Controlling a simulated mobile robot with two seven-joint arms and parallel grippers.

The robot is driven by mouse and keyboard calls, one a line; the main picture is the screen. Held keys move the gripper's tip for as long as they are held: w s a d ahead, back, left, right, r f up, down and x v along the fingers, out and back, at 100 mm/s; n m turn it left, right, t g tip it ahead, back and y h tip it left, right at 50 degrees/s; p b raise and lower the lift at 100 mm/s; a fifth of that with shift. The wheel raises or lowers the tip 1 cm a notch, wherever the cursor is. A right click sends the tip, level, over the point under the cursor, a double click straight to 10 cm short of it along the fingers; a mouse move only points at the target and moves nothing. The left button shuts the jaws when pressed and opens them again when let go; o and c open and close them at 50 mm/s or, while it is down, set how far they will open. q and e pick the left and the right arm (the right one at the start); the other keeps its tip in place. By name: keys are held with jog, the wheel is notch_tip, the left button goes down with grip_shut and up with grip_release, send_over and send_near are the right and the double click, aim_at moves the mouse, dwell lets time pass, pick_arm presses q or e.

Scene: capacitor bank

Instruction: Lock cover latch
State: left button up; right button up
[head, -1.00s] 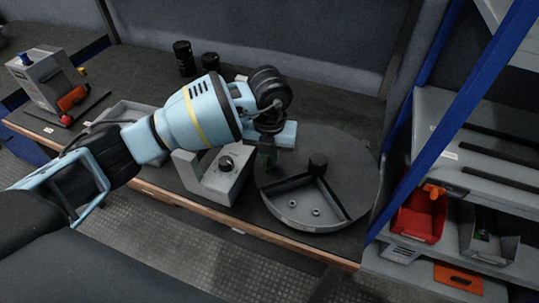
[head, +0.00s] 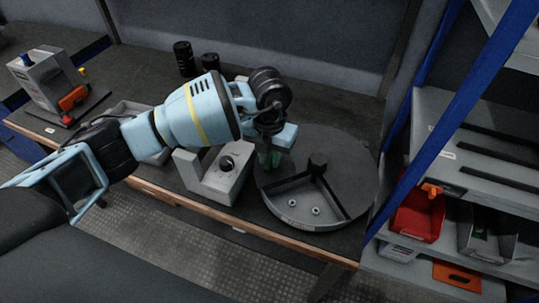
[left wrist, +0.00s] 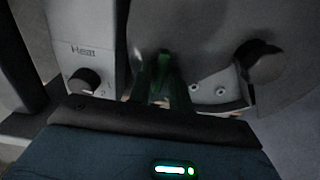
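A round grey drum (head: 357,172) stands on the bench, its open wedge at the front showing two bolts. A black knob (head: 318,161) sits near its middle and also shows in the left wrist view (left wrist: 262,61). My left gripper (head: 268,160) points down over the drum's left side, with green parts at its tip. In the left wrist view the gripper (left wrist: 160,72) shows narrow green fingers close together in front of the grey cover (left wrist: 205,35). I cannot tell whether they hold anything. A separate latch cannot be made out. My right gripper is not in view.
A grey heater box (head: 222,182) with a black dial stands close left of the drum. A grey tray (head: 125,112) and a device with a red-orange part (head: 45,82) are farther left. Shelves with a red bin (head: 417,218) and a blue post (head: 450,110) stand right.

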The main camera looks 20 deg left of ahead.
aim_at(269, 161)
pick_arm(q)
jog(key=shift+o, duration=1.1)
jog(key=shift+r, duration=3.9)
